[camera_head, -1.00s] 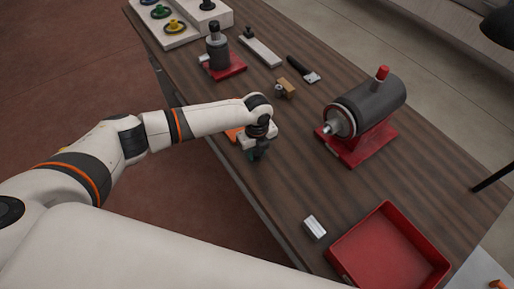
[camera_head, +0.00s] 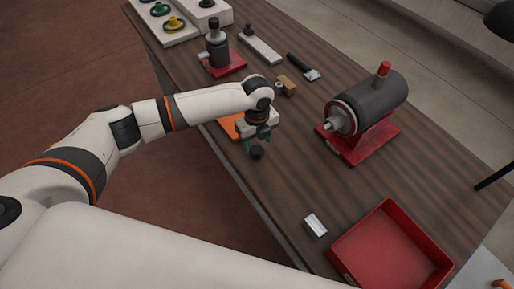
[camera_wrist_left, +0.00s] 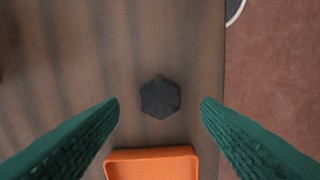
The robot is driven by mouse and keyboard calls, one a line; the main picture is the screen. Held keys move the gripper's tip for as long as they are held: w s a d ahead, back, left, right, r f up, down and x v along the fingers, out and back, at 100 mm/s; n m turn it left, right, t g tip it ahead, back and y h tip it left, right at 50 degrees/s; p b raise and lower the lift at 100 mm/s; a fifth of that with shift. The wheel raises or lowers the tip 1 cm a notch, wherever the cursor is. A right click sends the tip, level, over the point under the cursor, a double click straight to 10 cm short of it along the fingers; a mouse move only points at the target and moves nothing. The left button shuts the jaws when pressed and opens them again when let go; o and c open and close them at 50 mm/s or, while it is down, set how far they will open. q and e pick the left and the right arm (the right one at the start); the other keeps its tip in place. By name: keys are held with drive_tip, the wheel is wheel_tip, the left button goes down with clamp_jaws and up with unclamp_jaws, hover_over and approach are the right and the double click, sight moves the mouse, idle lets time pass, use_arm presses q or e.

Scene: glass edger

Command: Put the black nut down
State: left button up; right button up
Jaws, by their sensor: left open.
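The black nut (camera_head: 257,153) lies on the wooden table near its front edge. In the left wrist view the nut (camera_wrist_left: 160,97) is a dark, many-sided piece on the bare wood, between the two green fingers and touching neither. My left gripper (camera_head: 258,146) is open just above the nut, pointing down. Its fingers also show spread wide in the left wrist view (camera_wrist_left: 160,108). My right gripper is not in view.
An orange tray (camera_head: 230,126) sits beside the nut, partly behind my gripper. A grey motor on a red base (camera_head: 362,146) stands to the right. A red bin (camera_head: 391,250) and a small metal block (camera_head: 315,225) lie nearer.

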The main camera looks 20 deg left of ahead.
sight(257, 150)
use_arm(q)
wheel_tip(257, 150, up, 8)
drive_tip(key=b, duration=0.1)
drive_tip(key=shift+b, duration=0.35)
drive_tip(key=shift+f, duration=0.1)
